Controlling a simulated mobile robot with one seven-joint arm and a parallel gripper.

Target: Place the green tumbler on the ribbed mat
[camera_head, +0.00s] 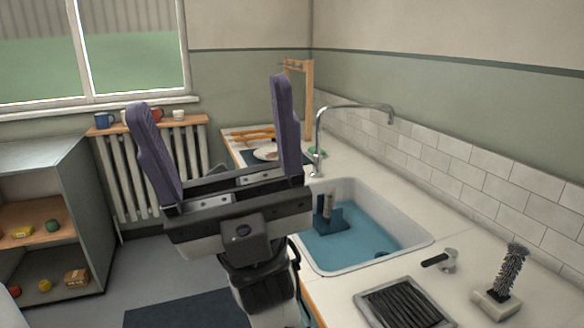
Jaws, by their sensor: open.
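My gripper (210,93) is raised in the middle of the view, its two purple fingers wide apart and pointing up, with nothing between them. A small green thing (317,152) lies on the counter behind the tap; it is too small and partly hidden to tell whether it is the green tumbler. A dark flat mat (246,157) lies at the far end of the counter, under a white plate (266,153). My right finger hides part of this area, and I cannot make out ribs on it.
The sink (412,241) holds blue water and a dark blue object (330,220). A tap (320,135) arches over it. Mugs (103,120) line the radiator shelf; open shelves (40,213) stand left.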

